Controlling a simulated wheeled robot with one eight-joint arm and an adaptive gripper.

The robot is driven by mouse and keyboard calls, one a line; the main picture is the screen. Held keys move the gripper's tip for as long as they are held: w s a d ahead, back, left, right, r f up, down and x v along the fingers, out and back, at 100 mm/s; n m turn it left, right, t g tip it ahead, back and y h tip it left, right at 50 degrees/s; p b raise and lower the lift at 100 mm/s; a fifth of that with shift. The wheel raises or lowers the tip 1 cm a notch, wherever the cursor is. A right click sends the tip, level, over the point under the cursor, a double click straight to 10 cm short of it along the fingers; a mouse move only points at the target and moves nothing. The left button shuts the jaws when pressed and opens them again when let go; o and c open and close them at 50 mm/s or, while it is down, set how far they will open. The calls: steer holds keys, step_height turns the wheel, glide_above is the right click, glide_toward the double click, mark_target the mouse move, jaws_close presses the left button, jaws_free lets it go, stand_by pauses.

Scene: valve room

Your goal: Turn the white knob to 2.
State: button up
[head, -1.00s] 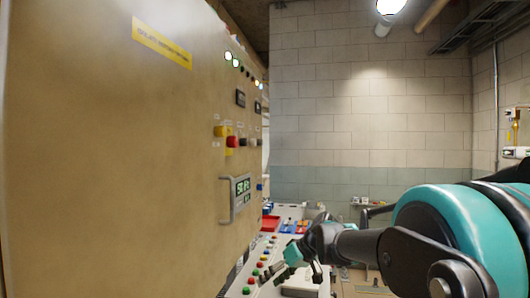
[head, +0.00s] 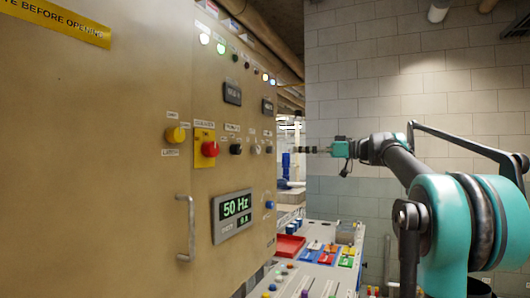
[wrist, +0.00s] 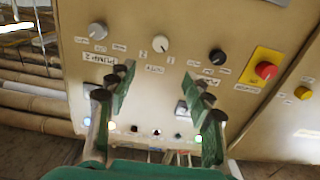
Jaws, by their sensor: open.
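The white knob (wrist: 161,42) is on the tan cabinet front. In the wrist view it lies beyond my fingertips, roughly centred between the two fingers, with a small dark pointer mark on it. It also shows small and pale in the head view (head: 256,149), right of a black knob. The labels around it are too small to read surely. My gripper (wrist: 160,78) is open and empty, pointing at the panel and apart from the knob. In the head view my gripper (head: 307,150) is right of the cabinet, at about knob height.
Beside the white knob are a grey knob (wrist: 97,30), a black knob (wrist: 217,56), a red emergency button (wrist: 266,70) and a yellow knob (wrist: 303,92). A handle (head: 187,228) and a 50 Hz display (head: 232,215) sit lower. A control desk (head: 318,262) stands below right.

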mark_target(259, 150)
steer(key=x, duration=1.6)
steer(key=shift+a+f, duration=0.1)
steer(key=shift+a, duration=0.3)
steer(key=c, duration=1.2)
